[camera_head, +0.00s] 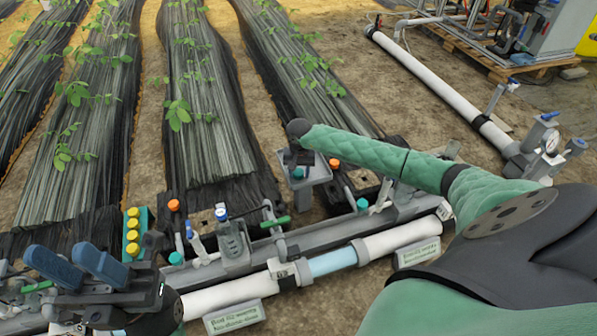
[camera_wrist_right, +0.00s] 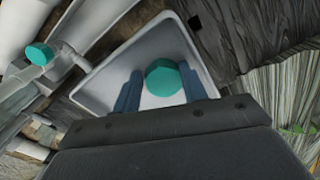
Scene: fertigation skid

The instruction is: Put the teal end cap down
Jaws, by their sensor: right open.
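The teal end cap (camera_wrist_right: 165,78) sits in a pale grey tray (camera_wrist_right: 95,92), between the two blue fingers of my right gripper (camera_wrist_right: 162,88) in the right wrist view. The fingers are open around it; I cannot tell whether one still touches it. In the head view the cap (camera_head: 298,173) shows small in the grey tray (camera_head: 318,172), below my right gripper (camera_head: 292,158). My left gripper (camera_head: 76,262) is at the lower left with its blue fingers apart and nothing between them.
Another teal cap (camera_wrist_right: 39,54) is on pipework beside the tray; it also shows in the head view (camera_head: 362,204). A teal rack with yellow caps (camera_head: 133,236) stands at left. White and grey pipes (camera_head: 400,238) with valves cross the front. Black-covered plant rows (camera_head: 195,90) lie behind.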

